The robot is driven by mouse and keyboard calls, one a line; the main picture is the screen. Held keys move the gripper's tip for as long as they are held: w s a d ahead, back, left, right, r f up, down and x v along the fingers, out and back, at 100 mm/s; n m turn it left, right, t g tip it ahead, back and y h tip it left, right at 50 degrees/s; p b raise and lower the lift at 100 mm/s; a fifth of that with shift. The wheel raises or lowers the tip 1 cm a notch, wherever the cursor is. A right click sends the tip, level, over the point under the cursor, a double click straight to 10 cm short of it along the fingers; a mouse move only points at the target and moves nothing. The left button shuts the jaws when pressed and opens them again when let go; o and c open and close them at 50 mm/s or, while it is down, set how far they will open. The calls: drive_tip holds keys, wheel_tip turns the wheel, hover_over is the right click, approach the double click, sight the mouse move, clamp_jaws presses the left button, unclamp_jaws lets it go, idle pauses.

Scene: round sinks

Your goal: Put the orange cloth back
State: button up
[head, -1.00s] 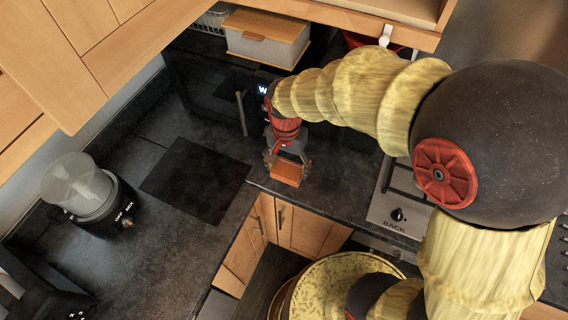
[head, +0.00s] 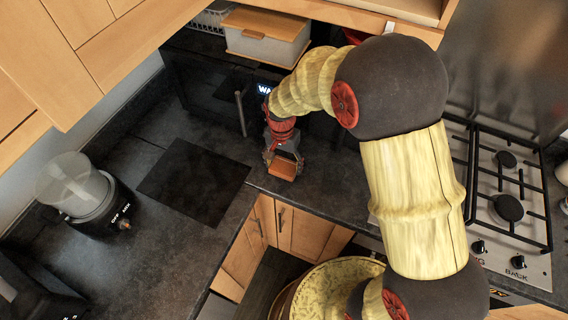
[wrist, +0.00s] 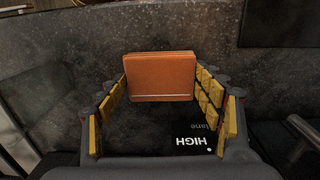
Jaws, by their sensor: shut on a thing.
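The orange cloth (head: 282,170) is a small, flat, folded-looking block. My gripper (head: 284,161) is shut on it, pointing down near the counter's front edge in the head view. In the wrist view the cloth (wrist: 160,77) sits between the tips of the yellow-padded fingers, its broad face toward the camera. I cannot tell whether the cloth touches the counter or hangs just above it. No round sink is clearly visible.
The dark counter (head: 170,245) has a black rectangular panel (head: 194,182). A blender-like appliance (head: 85,195) stands at left, a black microwave (head: 215,90) behind, with a lidded box (head: 265,38) above. A gas hob (head: 507,190) is at right. Wall cupboards overhang the upper left.

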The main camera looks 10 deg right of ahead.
sight(283, 165)
drive_tip(key=shift+f, duration=0.1)
drive_tip(key=o, duration=1.6)
drive_tip(key=shift+c, duration=0.2)
wheel_tip(283, 165, up, 13)
drive_tip(key=p, duration=0.2)
drive_tip(key=s+d+r+n+t, duration=0.1)
drive_tip(key=s+d+r+n, duration=0.1)
drive_tip(key=s+d+r, duration=0.3)
drive_tip(key=s+d+r+n+t, duration=0.1)
drive_tip(key=s+r+t, duration=0.15)
drive_tip(key=r, duration=0.45)
drive_tip(key=s+d+r+n+t, duration=0.1)
drive_tip(key=s+d+r+n, duration=0.1)
drive_tip(key=s, duration=0.4)
drive_tip(key=s+d+r+n+t, duration=0.1)
drive_tip(key=s+d+r, duration=0.1)
drive_tip(key=s, duration=0.5)
drive_tip(key=shift+r+n, duration=0.4)
drive_tip(key=shift+r, duration=0.35)
drive_tip(key=shift+d, duration=0.1)
